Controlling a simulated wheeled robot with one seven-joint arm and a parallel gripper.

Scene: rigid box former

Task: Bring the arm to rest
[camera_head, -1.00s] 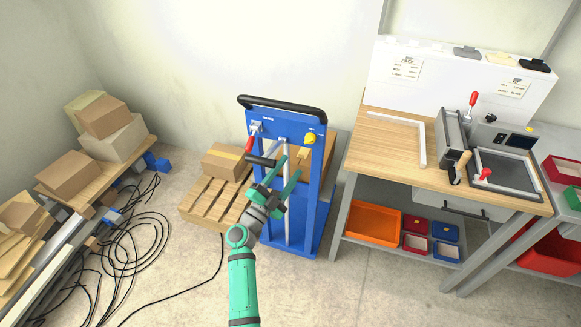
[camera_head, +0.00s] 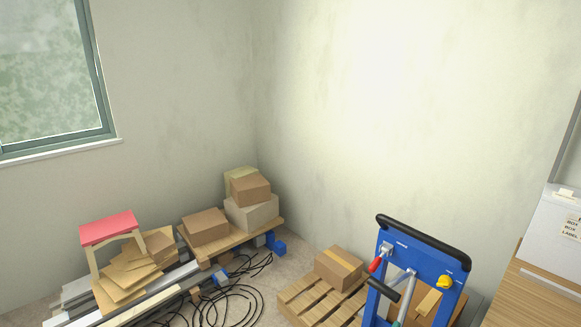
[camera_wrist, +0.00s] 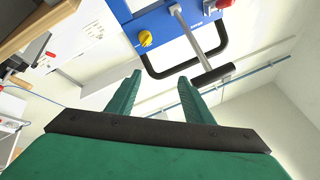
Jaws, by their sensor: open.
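My gripper (camera_wrist: 158,98) shows in the wrist view with its two green fingers apart and nothing between them. Beyond the fingertips is the blue box former (camera_wrist: 168,30), with a yellow knob, a black frame bar and a lever with a black grip. The fingers look apart from it. In the head view the blue box former (camera_head: 418,272) stands at the lower right, with a red-handled clamp and a yellow knob on its face.
A taped carton (camera_head: 338,268) sits on a wooden pallet (camera_head: 300,300) left of the former. Cartons (camera_head: 252,213) are stacked on another pallet by the corner. Black cables (camera_head: 235,295) lie on the floor. A wooden workbench (camera_head: 525,300) stands at the right edge.

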